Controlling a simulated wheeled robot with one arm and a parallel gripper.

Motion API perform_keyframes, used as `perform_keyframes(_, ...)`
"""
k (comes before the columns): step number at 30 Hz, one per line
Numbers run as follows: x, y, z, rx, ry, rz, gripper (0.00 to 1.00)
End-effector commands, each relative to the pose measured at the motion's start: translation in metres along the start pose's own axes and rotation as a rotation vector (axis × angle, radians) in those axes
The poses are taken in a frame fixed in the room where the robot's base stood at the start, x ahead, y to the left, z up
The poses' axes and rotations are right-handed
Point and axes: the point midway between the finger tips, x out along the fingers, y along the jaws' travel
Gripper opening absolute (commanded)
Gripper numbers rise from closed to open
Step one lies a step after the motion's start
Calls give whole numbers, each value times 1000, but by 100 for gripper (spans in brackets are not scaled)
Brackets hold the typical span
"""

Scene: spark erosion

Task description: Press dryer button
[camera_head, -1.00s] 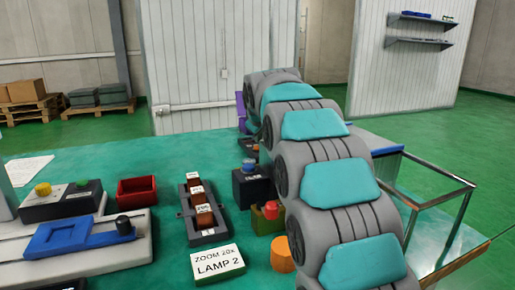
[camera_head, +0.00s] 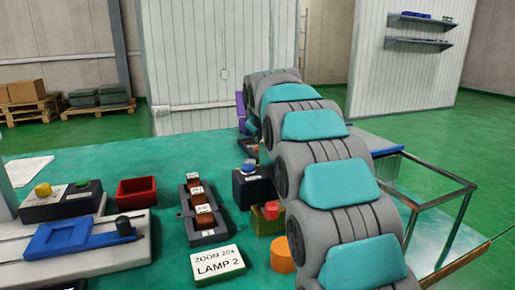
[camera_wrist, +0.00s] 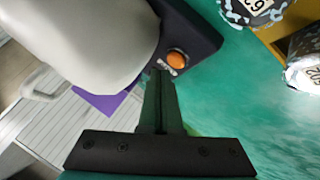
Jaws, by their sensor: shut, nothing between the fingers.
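In the wrist view, an orange round button (camera_wrist: 177,58) sits on the dark base (camera_wrist: 197,35) of a machine with a large pale rounded body (camera_wrist: 85,40); I take this to be the dryer. A small white label lies beside the button. My gripper (camera_wrist: 160,75) is shut and empty. Its fingertips appear just below and left of the button; I cannot tell whether they touch the base.
Nearby are a dark rack with brown blocks (camera_head: 203,213), a red bin (camera_head: 137,191) and a LAMP 2 sign (camera_head: 217,264). Patterned labelled containers (camera_wrist: 250,10) stand at the wrist view's upper right.

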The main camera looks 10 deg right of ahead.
Motion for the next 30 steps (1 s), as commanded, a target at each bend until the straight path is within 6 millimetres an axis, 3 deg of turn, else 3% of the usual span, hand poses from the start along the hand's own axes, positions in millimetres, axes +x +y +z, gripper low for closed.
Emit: perform_keyframes(30,6,-4,4,0,-1,0,0)
